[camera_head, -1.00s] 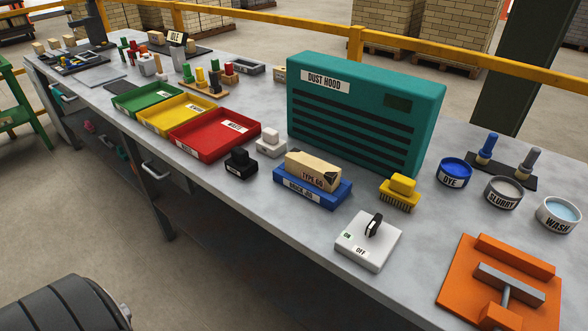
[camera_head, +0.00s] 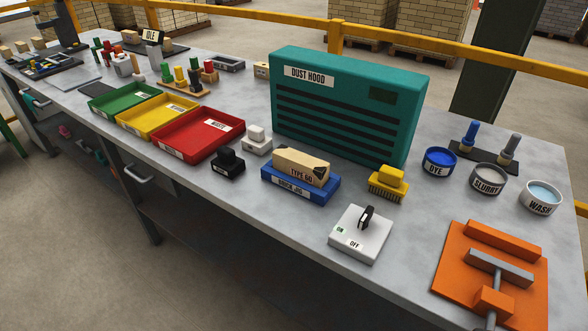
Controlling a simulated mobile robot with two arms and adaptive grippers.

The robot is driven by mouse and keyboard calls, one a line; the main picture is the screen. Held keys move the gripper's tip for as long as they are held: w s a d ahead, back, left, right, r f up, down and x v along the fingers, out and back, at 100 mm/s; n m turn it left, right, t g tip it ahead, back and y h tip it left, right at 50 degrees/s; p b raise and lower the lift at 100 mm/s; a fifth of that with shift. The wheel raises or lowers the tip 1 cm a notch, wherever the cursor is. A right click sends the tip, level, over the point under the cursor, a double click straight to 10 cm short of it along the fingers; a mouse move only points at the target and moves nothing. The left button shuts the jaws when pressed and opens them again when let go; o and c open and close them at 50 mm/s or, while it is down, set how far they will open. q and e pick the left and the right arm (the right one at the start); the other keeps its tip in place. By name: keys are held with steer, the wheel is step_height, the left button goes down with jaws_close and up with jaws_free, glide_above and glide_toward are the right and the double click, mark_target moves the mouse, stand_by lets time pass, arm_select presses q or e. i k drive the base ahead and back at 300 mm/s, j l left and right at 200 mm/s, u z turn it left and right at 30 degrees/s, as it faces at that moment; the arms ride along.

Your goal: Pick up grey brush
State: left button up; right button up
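The grey brush (camera_head: 509,149) stands upright at the right rear of the bench, with a grey handle and a pale lower part. It is on a dark holder plate (camera_head: 484,160), to the right of a blue-handled brush (camera_head: 468,138) on the same plate. The slurry pot (camera_head: 488,179) stands just in front of it. Neither of my grippers shows in the head view.
The dye pot (camera_head: 439,162) and wash pot (camera_head: 541,198) flank the slurry pot. The teal dust hood (camera_head: 350,112) stands left of them. A yellow brush (camera_head: 388,183), a white switch box (camera_head: 360,234) and an orange fixture (camera_head: 463,263) occupy the bench front. A yellow rail (camera_head: 440,54) runs behind.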

mark_target(506, 156)
steer(key=z, duration=1.25)
